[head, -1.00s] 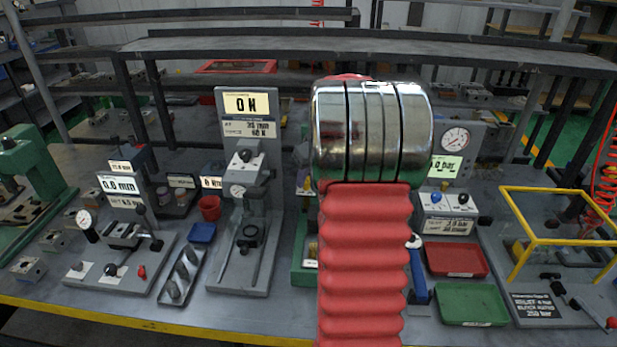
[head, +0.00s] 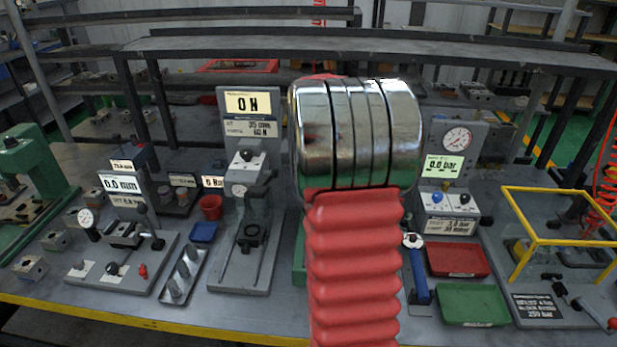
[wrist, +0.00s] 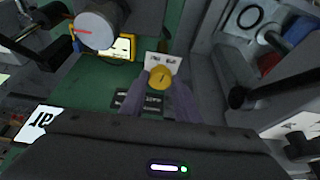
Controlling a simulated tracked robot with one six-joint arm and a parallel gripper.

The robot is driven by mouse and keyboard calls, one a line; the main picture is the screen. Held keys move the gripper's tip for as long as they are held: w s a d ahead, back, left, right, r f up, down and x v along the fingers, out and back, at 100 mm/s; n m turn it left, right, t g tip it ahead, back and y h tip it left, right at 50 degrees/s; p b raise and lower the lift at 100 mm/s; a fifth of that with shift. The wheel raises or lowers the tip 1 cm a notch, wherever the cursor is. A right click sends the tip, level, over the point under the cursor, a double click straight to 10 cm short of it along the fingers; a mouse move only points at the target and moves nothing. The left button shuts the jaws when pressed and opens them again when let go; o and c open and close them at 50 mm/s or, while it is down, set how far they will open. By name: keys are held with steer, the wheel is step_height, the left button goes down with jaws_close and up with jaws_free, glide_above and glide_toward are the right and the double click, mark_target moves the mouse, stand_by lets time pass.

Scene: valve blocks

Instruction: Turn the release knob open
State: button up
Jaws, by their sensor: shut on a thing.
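The release knob appears to be the small round yellow knob (wrist: 159,77) with a dark red mark in the wrist view. It sits in front of a small white label plate on a green fixture. My gripper (wrist: 160,80) has its two grey fingers on either side of this knob and is shut on it. In the head view my own red-sleeved arm hides both the gripper and the yellow knob.
In the wrist view a grey round cap (wrist: 94,30) stands close at upper left and a black ball handle (wrist: 237,97) close at right. The head view shows a gauge panel (head: 455,140), a red tray (head: 457,260), a green tray (head: 472,304) and a yellow frame (head: 560,240) at right.

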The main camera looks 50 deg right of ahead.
steer(key=shift+w+a+m+g+h, duration=0.15)
steer(key=shift+m+g, duration=0.25)
steer(key=shift+m, duration=0.8)
steer(key=shift+w+m+g+h, duration=0.1)
steer(key=shift+m+g+h, duration=0.25)
steer(key=shift+m, duration=0.85)
steer(key=o, duration=1)
steer(key=shift+o, duration=0.2)
steer(key=shift+r, duration=0.1)
steer(key=v, duration=1.3)
steer(key=shift+r, duration=0.3)
